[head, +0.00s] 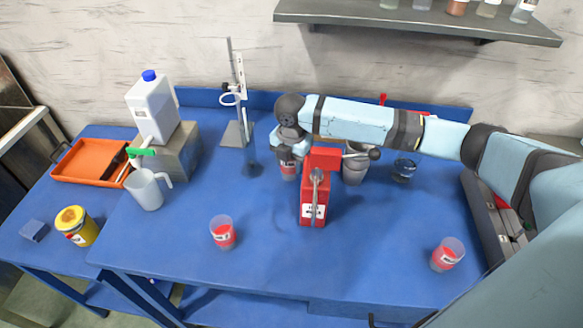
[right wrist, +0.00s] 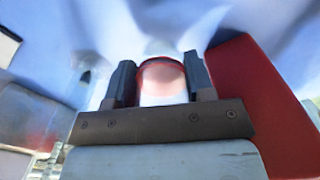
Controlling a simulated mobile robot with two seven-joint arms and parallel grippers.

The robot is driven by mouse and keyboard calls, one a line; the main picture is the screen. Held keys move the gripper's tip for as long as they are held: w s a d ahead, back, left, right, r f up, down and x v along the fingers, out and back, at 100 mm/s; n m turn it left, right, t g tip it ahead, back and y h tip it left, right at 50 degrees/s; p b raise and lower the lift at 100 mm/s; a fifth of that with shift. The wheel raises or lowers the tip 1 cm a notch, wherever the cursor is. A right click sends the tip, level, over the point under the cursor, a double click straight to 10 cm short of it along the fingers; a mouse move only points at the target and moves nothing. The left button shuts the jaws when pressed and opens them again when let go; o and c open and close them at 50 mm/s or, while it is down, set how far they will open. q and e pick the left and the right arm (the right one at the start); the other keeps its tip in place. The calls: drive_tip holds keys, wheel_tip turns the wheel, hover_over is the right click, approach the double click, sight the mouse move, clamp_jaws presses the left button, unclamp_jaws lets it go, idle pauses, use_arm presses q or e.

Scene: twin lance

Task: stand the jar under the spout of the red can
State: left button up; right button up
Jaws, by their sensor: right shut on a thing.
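The red can (head: 313,205) stands upright on the blue table, with a white label and a grey metal part on its near side. I cannot clearly tell which part is its spout. My right gripper (head: 289,152) is just behind and left of the can, shut on a small clear jar (head: 288,170) with reddish contents. In the right wrist view the jar (right wrist: 162,82) sits between the two dark fingers, and the red can (right wrist: 255,100) is close on the right. Whether the jar touches the table is unclear. My left gripper is not in view.
Similar cups stand at front left (head: 222,234) and front right (head: 447,254). A grey pot (head: 355,165) and a dark glass (head: 404,170) stand right of the can. A clamp stand (head: 238,130), white jug (head: 153,105), pitcher (head: 147,190) and orange tray (head: 88,162) are left. Front middle is clear.

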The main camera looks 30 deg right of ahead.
drive_tip(key=shift+f, duration=1.25)
drive_tip(key=shift+f, duration=0.1)
drive_tip(key=o, duration=1)
drive_tip(key=shift+c, duration=0.2)
